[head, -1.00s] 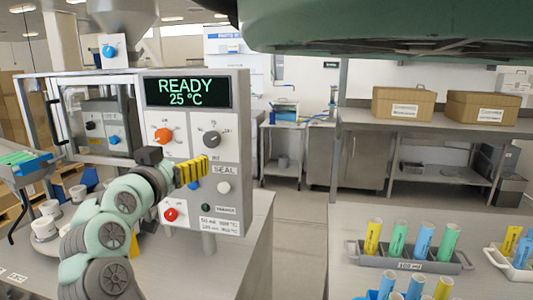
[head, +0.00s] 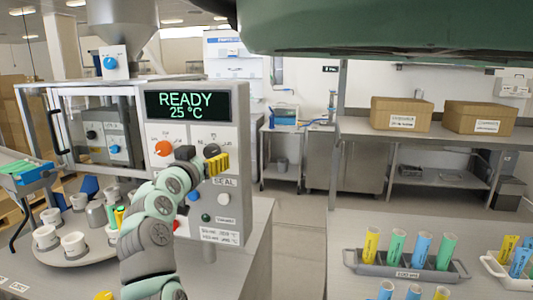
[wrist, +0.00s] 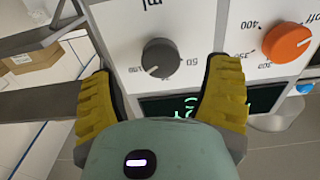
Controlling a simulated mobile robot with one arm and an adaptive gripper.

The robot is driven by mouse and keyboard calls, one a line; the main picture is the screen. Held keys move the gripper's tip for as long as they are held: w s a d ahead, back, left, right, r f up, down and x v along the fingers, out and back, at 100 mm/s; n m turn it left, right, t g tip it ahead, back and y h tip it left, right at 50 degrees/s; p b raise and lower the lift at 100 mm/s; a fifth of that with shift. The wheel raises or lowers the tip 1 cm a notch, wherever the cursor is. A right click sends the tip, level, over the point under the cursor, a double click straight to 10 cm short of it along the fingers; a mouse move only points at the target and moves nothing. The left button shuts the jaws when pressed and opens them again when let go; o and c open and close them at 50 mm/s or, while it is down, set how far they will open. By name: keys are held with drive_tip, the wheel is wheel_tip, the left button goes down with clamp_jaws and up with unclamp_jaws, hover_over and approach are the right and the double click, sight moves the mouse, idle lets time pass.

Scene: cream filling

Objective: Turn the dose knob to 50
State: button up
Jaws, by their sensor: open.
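The dose knob is dark grey, on the white panel of the filling machine. In the wrist view the dose knob (wrist: 161,57) sits between my finger pads, with "ml", "50" and "100" printed around it. In the head view the dose knob (head: 212,150) is partly hidden behind my yellow fingers. My gripper (wrist: 164,72) is open, one yellow finger on each side of the knob, with visible gaps. In the head view my gripper (head: 217,164) is at the panel. The display (head: 188,105) reads "READY 25 °C".
An orange temperature knob (wrist: 287,42) is close to the right finger in the wrist view. In the head view a white button (head: 224,199) is below my gripper. A turntable with white cups (head: 74,243) stands left of my arm. A rack of coloured tubes (head: 405,267) is at the right.

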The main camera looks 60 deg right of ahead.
sight(211, 154)
drive_tip(key=shift+p+x, duration=0.5)
drive_tip(key=shift+x, duration=1.2)
drive_tip(key=shift+w, duration=0.1)
drive_tip(key=shift+c, duration=0.3)
drive_tip(key=c, duration=1.2)
